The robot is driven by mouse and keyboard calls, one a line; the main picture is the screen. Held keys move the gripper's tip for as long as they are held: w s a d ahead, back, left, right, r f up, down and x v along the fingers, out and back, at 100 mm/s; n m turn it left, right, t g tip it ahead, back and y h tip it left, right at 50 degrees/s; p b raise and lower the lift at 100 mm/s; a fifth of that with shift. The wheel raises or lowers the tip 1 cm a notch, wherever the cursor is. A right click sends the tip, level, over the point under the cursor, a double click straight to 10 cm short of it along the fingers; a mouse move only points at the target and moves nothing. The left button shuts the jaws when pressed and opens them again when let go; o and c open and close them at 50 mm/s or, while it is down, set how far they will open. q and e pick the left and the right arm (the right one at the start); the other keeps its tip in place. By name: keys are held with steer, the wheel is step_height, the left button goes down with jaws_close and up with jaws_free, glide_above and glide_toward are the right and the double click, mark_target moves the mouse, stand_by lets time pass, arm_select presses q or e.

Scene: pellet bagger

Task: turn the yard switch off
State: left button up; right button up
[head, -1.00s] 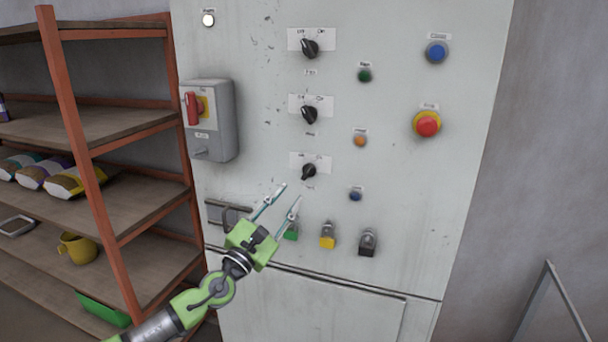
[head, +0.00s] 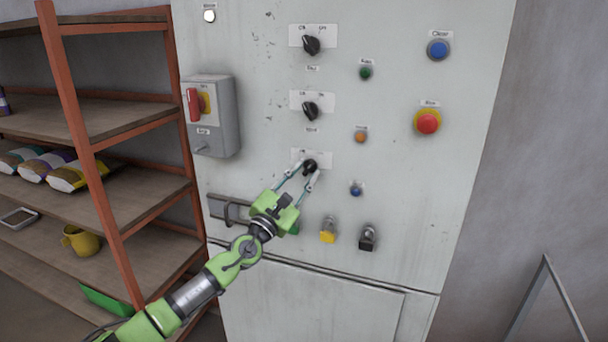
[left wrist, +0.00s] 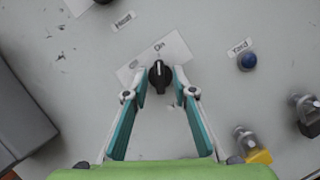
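The lowest black rotary switch (head: 310,166) is on the grey cabinet front, over a white off/on plate. In the left wrist view the switch (left wrist: 160,75) has a white mark pointing up toward the "On" print. A blue lamp (left wrist: 247,62) labelled "Yard" is to its right, also in the head view (head: 355,190). The switch's own label below it is hidden. My left gripper (head: 309,172) is at the switch, its two fingers open on either side of the knob. Small gaps show between the fingertips and the knob. My right gripper is not in view.
Two similar switches (head: 311,45) (head: 310,111) are above. A red-and-yellow stop button (head: 427,122) is at the right, a grey box with a red handle (head: 211,115) at the left. Padlocks (head: 367,238) hang below right. A shelf rack (head: 120,130) stands left.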

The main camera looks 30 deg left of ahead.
arm_select(q)
jaws_close()
steer(key=shift+n, duration=0.5)
steer(key=shift+d+n+y, duration=0.1)
steer(key=shift+n+y, duration=0.7)
steer(key=shift+n, duration=0.1)
steer(key=n+y, duration=0.1)
steer(key=n, duration=0.2)
steer(key=n+y, duration=0.2)
steer(key=n, duration=0.1)
steer(key=shift+d+n+b, duration=0.15)
steer(key=shift+n+b, duration=0.15)
steer(key=shift+b, duration=0.05)
steer(key=n+g+y, duration=0.1)
steer(key=n+y, duration=0.1)
steer(key=n, duration=0.2)
steer(key=n+y, duration=0.1)
steer(key=n, duration=0.2)
steer(key=shift+d+n+g+y, duration=0.1)
steer(key=shift+n+g+y, duration=0.3)
steer(key=shift+n, duration=0.3)
